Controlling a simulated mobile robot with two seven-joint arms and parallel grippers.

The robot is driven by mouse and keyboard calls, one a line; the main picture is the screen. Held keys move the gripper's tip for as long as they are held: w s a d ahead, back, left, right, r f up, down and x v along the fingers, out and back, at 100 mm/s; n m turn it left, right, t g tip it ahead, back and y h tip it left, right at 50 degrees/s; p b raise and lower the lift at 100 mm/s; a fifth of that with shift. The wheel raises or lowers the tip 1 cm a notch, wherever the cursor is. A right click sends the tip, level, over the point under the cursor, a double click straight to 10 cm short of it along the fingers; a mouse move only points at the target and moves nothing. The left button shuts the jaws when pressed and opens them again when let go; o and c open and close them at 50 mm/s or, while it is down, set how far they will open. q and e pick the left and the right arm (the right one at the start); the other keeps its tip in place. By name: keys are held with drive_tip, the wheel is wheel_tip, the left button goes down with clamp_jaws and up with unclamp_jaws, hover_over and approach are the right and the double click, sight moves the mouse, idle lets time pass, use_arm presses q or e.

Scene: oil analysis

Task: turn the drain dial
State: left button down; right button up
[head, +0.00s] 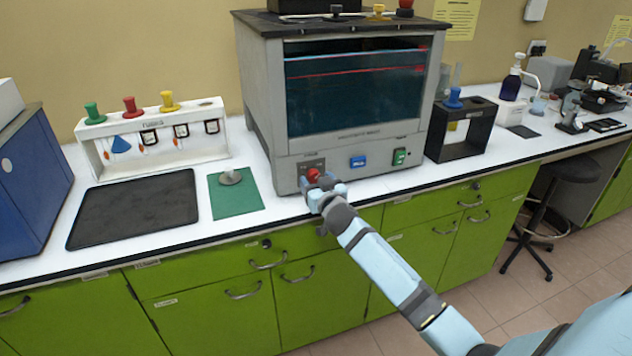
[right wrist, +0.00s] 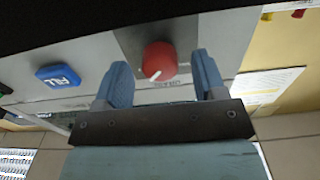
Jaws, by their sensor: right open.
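The drain dial is a round red knob (head: 313,174) on the lower left of the grey machine's front (head: 295,165). In the right wrist view the red dial (right wrist: 160,62) has a white pointer mark toward its lower left. My right gripper (head: 318,185) is right at the dial. In the right wrist view its two blue fingers (right wrist: 161,75) stand apart, one on each side of the dial, with a visible gap to it. I cannot tell how deep the fingertips reach. My left gripper is not in either view.
A blue "FILL" button (head: 358,161) and a green switch (head: 399,156) sit right of the dial. A green mat (head: 236,200) with a grey-handled piece and a dark tray (head: 135,212) lie to the left. A black stand (head: 461,140) is at the right.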

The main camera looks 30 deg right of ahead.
drive_tip(key=shift+w+d, duration=0.1)
drive_tip(key=shift+w, duration=0.2)
drive_tip(key=c, duration=0.9)
